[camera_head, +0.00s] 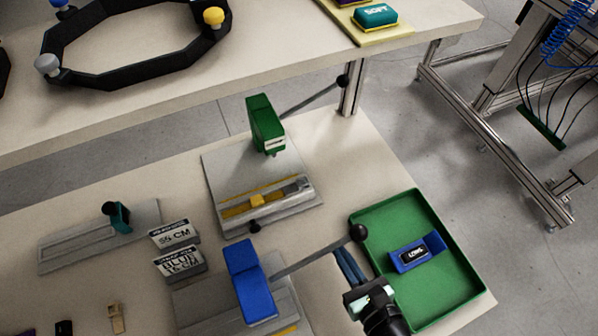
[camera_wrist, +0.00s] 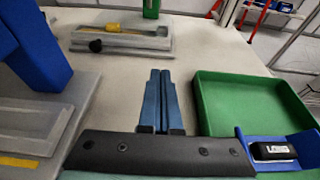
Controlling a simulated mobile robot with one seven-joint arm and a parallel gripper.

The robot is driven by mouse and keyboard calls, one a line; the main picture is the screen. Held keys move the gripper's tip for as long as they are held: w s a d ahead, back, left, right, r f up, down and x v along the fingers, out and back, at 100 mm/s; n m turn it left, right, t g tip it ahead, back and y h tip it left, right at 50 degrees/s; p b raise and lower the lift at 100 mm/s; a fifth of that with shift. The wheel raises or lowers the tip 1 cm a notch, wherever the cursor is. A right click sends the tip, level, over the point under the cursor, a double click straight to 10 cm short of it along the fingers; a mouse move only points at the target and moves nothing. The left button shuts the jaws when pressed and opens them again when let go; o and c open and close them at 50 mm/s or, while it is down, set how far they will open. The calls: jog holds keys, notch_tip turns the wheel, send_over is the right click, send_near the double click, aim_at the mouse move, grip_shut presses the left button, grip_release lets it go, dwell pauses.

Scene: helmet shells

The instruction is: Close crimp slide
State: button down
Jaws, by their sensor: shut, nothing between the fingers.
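A green press station (camera_head: 265,124) stands on a grey plate, with a metal slide rail (camera_head: 290,190) and yellow block (camera_head: 258,201) in front. No label shows which slide is the crimp slide. My gripper (camera_head: 347,262) is shut and empty, between the blue press and green tray; its fingers (camera_wrist: 160,85) are together.
Two label signs (camera_head: 178,250) and a grey rail with a teal stop (camera_head: 117,217) stand left. Bare table lies ahead of my fingers.

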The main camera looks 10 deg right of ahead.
jog(key=shift+w+a, duration=0.25)
jog(key=shift+w, duration=0.4)
send_near(295, 177)
jog(key=shift+d+f, duration=0.15)
jog(key=shift+f, duration=0.5)
jog(key=shift+w, duration=0.45)
jog(key=w+a, duration=0.1)
jog(key=w, duration=0.1)
jog(key=w+a+b, duration=0.1)
jog(key=w, duration=0.2)
jog(key=w+a, duration=0.1)
jog(key=w, duration=0.2)
jog(key=shift+w+f+b, duration=0.1)
jog(key=shift+b, duration=0.25)
jog(key=shift+w, duration=0.25)
jog(key=shift+r, duration=0.2)
